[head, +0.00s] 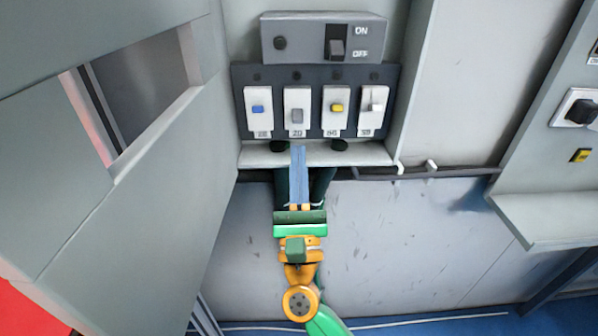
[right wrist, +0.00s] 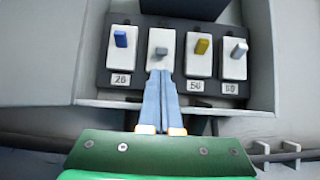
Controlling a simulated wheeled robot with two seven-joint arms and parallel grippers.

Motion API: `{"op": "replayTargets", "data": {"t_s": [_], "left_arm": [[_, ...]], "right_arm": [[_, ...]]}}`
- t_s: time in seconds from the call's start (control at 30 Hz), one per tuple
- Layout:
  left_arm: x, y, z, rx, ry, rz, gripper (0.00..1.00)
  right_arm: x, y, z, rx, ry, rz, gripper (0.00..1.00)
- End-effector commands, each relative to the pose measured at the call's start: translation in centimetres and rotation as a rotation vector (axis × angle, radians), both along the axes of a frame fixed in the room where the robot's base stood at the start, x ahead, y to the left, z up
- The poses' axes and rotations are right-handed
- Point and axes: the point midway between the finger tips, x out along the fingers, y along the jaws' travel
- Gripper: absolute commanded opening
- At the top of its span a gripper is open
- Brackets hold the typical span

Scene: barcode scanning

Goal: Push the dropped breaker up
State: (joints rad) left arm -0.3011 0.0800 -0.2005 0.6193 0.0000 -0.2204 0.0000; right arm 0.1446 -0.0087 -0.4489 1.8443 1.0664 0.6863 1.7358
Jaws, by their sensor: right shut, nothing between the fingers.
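A row of white breakers sits on a dark panel. The second breaker from the left (head: 297,103) has a grey toggle that sits lower than the blue toggle (head: 258,109) and the yellow toggle (head: 337,107). In the right wrist view its grey toggle (right wrist: 161,52) is just above my fingertips. My right gripper (head: 298,148) is shut and empty, with its blue fingers pointing up at the panel. In the right wrist view the fingertips (right wrist: 160,72) overlap the lower edge of that breaker, below the toggle. Whether they touch it I cannot tell. My left gripper is out of view.
A grey box with an ON/OFF switch (head: 337,48) is above the breakers. A light ledge (head: 365,154) runs below them. An open cabinet door (head: 130,190) stands to the left. A side panel with a black switch (head: 581,110) is at the right.

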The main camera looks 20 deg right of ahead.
Motion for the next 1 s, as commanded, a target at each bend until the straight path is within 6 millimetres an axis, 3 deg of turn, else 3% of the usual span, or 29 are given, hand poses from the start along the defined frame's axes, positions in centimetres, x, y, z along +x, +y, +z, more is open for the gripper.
{"op": "replayTargets", "data": {"t_s": [0.1, 0.3, 0.67, 1.0], "left_arm": [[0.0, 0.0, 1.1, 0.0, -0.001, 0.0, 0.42], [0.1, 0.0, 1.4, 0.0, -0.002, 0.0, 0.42], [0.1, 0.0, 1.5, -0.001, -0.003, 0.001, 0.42], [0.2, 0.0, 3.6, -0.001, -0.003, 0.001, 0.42]], "right_arm": [[1.4, -0.4, 1.5, 0.0, -0.001, -0.001, 0.0], [2.5, -0.7, 2.1, 0.0, 0.0, 0.0, 0.0], [2.6, -0.8, 2.1, 0.001, 0.004, 0.0, 0.0], [2.7, -0.8, 2.5, 0.018, 0.063, -0.001, 0.0]]}}
